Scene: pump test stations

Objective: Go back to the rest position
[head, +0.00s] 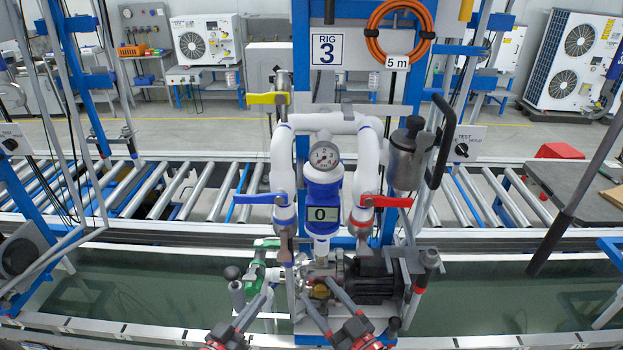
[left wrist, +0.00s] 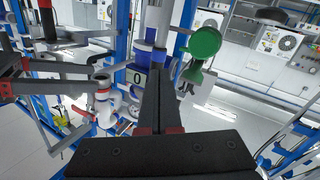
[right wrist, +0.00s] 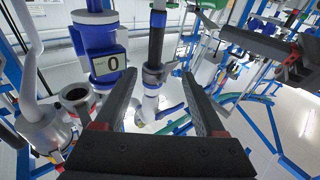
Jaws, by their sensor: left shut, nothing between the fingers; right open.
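My left gripper (head: 262,299) is low in front of the rig in the head view, its fingers together and empty. They also meet in the left wrist view (left wrist: 158,70). My right gripper (head: 317,289) is just to its right, in front of the pump (head: 335,275). Its fingers stand apart in the right wrist view (right wrist: 162,78) with nothing held between them. Whether its tips touch the pump cannot be told. Above both grippers stands the blue and white meter (head: 323,190), with a gauge on top and a display reading 0.
A red lever (head: 386,201) and a blue lever (head: 258,199) flank the meter. A green fitting (head: 262,250) is near my left gripper; a green round part (left wrist: 205,42) is close in the left wrist view. A roller conveyor (head: 150,190) runs behind. An orange hose (head: 400,30) hangs above.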

